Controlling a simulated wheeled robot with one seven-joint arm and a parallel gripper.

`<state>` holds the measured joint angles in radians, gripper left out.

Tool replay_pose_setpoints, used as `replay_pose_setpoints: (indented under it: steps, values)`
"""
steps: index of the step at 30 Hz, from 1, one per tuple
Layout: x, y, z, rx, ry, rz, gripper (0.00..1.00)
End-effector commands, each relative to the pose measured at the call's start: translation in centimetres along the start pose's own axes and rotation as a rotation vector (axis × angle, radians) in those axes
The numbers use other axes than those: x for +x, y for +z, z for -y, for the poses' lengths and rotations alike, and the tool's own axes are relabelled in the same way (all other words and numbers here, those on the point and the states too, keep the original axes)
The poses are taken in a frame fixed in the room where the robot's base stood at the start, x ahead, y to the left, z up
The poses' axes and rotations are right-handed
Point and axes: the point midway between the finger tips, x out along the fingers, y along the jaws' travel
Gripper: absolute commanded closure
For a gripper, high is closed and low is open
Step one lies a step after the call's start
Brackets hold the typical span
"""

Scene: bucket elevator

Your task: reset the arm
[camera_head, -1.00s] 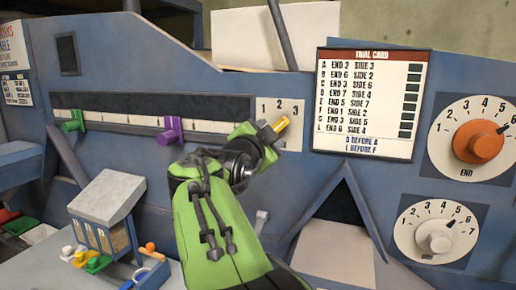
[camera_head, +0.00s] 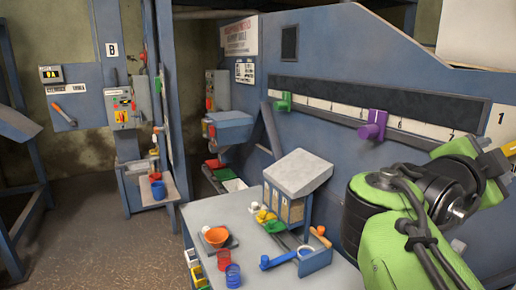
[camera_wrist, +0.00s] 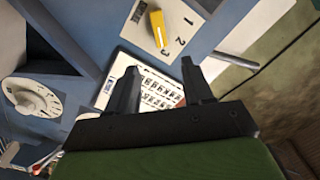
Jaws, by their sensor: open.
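My green and black arm reaches in from the lower right of the head view, with my gripper at the right edge near the blue panel. In the wrist view my gripper (camera_wrist: 160,72) has its two dark fingers spread apart with nothing held between them. Beyond the fingers is the white printed trial card (camera_wrist: 150,88), seen tilted and partly hidden by them. A yellow selector handle (camera_wrist: 158,28) on a plate numbered 1, 2, 3 shows past the fingertips, apart from them.
A purple slider (camera_head: 373,125) and a green slider (camera_head: 284,101) sit on the scale of the blue panel. A workbench (camera_head: 215,213) carries a grey-topped box (camera_head: 298,172), an orange bowl (camera_head: 216,237) and small cups. Open floor (camera_head: 95,225) lies at left.

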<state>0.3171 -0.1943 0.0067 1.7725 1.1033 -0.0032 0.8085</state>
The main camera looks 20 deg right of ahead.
Motion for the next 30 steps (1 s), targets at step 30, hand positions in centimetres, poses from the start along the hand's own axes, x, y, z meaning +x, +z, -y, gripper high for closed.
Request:
replay_pose_setpoints:
  steps: [30]
  values:
    - [-32.3,18.1,-16.1,-1.379,-0.887,1.417,0.49]
